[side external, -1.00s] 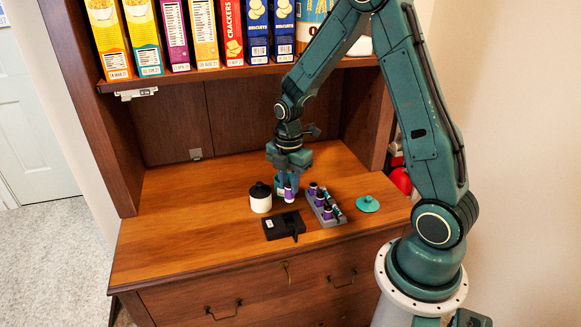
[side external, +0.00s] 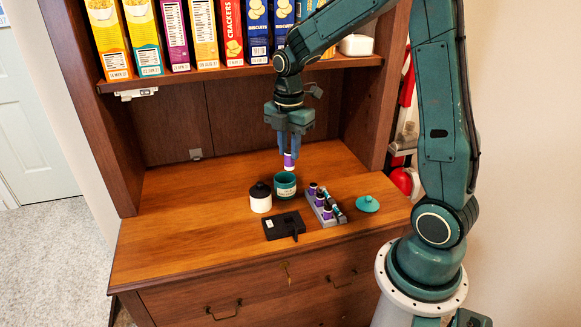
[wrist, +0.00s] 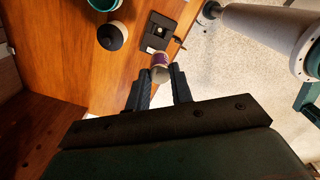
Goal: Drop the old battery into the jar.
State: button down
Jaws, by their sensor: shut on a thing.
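My gripper (side external: 289,146) is shut on a purple battery with a pale end (side external: 289,161) and holds it upright in the air. In the wrist view the battery (wrist: 160,66) sits between the two fingertips (wrist: 158,78). The open teal jar (side external: 285,189) with a pale label stands on the wooden top, below the battery in the side view and apart from it. Part of this jar (wrist: 104,4) shows at the top edge of the wrist view. A round teal lid (side external: 367,204) lies on the wood to the right.
A white jar with a black lid (side external: 260,198) stands left of the teal jar. A black device (side external: 284,226) lies in front. A grey holder (side external: 329,219) with several batteries stands to the right. Boxes fill the shelf (side external: 225,73) above. The left of the top is clear.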

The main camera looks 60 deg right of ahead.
jog(key=shift+d, duration=0.1)
dwell(0.3)
jog(key=w+d+f+n, duration=0.1)
jog(key=w+d+f, duration=0.2)
jog(key=d, duration=0.3)
jog(key=w+d+f+n, duration=0.1)
jog(key=w+d+f, duration=0.3)
jog(key=d+f, duration=0.2)
jog(key=shift+w+d+n, duration=0.2)
jog(key=shift+d+n, duration=0.2)
jog(key=shift+d, duration=0.35)
jog(key=shift+f, duration=0.2)
jog(key=shift+f, duration=2.9)
jog(key=c, duration=0.9)
grip_release()
